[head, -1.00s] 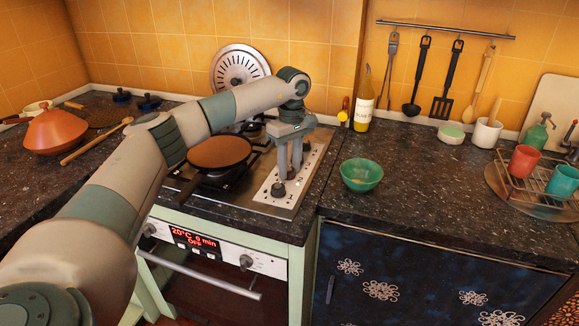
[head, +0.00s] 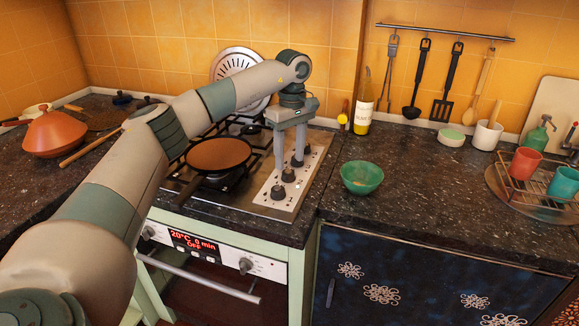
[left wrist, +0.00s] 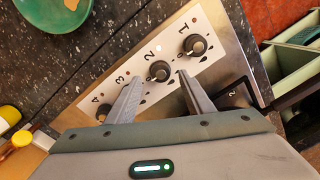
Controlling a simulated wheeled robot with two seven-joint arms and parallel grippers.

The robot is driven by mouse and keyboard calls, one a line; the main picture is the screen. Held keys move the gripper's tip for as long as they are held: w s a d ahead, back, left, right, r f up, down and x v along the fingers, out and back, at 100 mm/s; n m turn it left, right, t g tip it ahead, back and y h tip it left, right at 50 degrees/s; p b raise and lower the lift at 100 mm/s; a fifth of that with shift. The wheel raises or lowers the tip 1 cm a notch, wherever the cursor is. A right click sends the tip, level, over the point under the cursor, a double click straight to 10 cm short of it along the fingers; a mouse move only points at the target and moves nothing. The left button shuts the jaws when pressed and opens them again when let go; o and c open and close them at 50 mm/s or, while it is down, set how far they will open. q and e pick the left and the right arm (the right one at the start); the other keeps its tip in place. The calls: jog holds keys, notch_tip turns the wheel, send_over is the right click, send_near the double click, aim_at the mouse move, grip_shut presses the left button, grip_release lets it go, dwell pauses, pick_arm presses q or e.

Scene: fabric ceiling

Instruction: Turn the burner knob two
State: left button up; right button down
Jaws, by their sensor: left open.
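The burner knob two (head: 288,176) is a dark round knob on the pale panel (head: 268,201) at the hob's right side. In the left wrist view knob two (left wrist: 159,71) sits by the printed 2, with a small white, bright-looking dot beside it. My left gripper (head: 288,166) is open above the panel, pointing down. In the left wrist view its fingertips (left wrist: 158,78) are on either side of knob two, apparently clear of it. Knob one (left wrist: 194,46) is beyond the right finger; knobs three and four are on the left. My right gripper is not in view.
A brown-topped pan (head: 218,154) stands on the hob left of the gripper. A green bowl (head: 361,177) is on the counter to the right. A bottle (head: 364,103) stands at the back. The counter right of the bowl is clear up to the dish rack (head: 545,180).

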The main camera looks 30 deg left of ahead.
pick_arm(q)
notch_tip(320, 180, up, 13)
jog(key=b, duration=0.1)
jog(key=shift+w, duration=0.25)
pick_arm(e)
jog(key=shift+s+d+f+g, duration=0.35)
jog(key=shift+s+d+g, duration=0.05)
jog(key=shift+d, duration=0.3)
pick_arm(q)
jog(key=shift+s+f, duration=0.1)
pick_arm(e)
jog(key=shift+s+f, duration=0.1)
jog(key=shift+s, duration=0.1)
